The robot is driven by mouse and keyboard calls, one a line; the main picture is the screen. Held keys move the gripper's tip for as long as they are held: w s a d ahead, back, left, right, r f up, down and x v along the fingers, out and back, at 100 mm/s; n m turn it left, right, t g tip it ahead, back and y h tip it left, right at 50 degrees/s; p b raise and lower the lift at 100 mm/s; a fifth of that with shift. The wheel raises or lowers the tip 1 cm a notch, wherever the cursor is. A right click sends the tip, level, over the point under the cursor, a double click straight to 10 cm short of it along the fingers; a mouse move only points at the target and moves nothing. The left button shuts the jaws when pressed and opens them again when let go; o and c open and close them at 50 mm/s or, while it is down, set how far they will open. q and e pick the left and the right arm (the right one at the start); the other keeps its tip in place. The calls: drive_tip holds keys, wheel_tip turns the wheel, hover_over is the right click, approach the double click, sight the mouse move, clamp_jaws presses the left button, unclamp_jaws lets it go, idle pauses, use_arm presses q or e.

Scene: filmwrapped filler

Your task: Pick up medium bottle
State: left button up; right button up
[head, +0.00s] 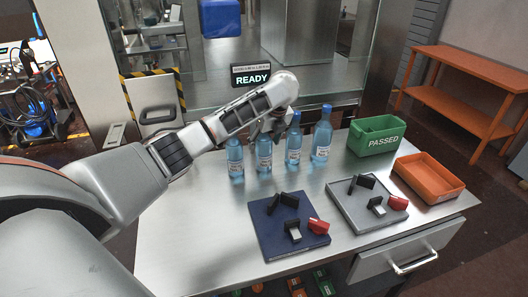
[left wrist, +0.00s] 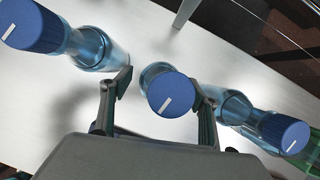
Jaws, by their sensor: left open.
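Several clear blue bottles with blue caps stand upright in a row on the steel table (head: 185,240): a far left one (head: 235,160), a second (head: 264,158), a third (head: 293,148) and a far right one (head: 321,142), which looks tallest. My left gripper (head: 270,130) is at cap height by the second and third bottles. In the left wrist view its open fingers (left wrist: 162,95) stand on either side of one bottle's cap (left wrist: 170,94); I cannot tell whether they touch it. Other bottles show left (left wrist: 92,48) and right (left wrist: 236,106). My right gripper is out of view.
A green "PASSED" bin (head: 376,137) and an orange tray (head: 428,177) stand right of the bottles. A blue mat (head: 262,232) and a grey mat (head: 352,210) hold small black and red parts in front. A glass-fronted machine with a READY sign (head: 252,78) stands behind.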

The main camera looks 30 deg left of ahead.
use_arm(q)
drive_tip(key=shift+a+f, duration=0.2)
drive_tip(key=shift+f, duration=0.25)
drive_tip(key=c, duration=1.5)
drive_tip(key=shift+w, duration=0.1)
drive_tip(key=shift+r, duration=0.15)
